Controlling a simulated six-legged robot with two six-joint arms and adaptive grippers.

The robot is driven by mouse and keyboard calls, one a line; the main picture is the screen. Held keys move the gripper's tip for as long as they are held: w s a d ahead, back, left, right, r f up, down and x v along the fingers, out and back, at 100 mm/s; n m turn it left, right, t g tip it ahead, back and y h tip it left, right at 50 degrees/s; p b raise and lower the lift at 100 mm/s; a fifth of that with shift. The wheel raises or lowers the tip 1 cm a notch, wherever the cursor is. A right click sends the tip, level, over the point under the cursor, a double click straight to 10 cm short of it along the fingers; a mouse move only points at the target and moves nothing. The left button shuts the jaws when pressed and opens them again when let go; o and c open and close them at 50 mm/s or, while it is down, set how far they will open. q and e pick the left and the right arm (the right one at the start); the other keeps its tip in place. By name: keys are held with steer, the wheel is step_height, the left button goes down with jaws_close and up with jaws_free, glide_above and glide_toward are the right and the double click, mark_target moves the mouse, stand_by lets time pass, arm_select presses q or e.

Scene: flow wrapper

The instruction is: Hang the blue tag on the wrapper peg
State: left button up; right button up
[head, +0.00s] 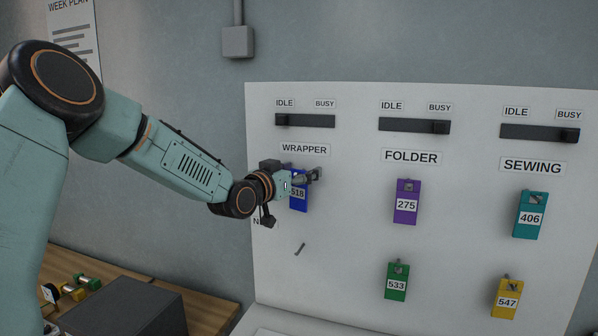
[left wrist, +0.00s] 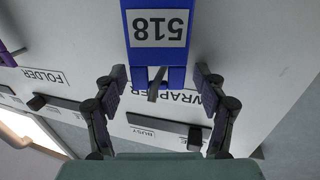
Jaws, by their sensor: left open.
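The blue tag (head: 298,204), numbered 518, is at the peg under the WRAPPER label (head: 304,149) on the white board. In the left wrist view the blue tag (left wrist: 157,48) appears upside down, with the grey wrapper peg (left wrist: 156,88) showing at its slotted end; it appears to hang on that peg. My left gripper (head: 309,177) is in front of the tag's top and partly hides it. In the left wrist view the gripper (left wrist: 159,76) is open, one finger on each side of the tag's slotted end, with gaps. My right gripper is not in view.
A bare peg (head: 300,249) sits below the wrapper position. Purple (head: 406,190), green (head: 397,287), teal (head: 530,200) and yellow (head: 507,305) tags hang to the right. Black slider tracks (head: 305,121) run above the labels. A dark box (head: 125,308) stands on the wooden table at lower left.

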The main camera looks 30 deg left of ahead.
arm_select(q)
steer(key=shift+s, duration=0.1)
steer(key=shift+s+r, duration=0.1)
steer(key=shift+s, duration=0.5)
steer(key=s, duration=0.5)
steer(key=shift+a, duration=0.2)
steer(key=shift+s+d, duration=0.2)
steer(key=shift+s, duration=0.35)
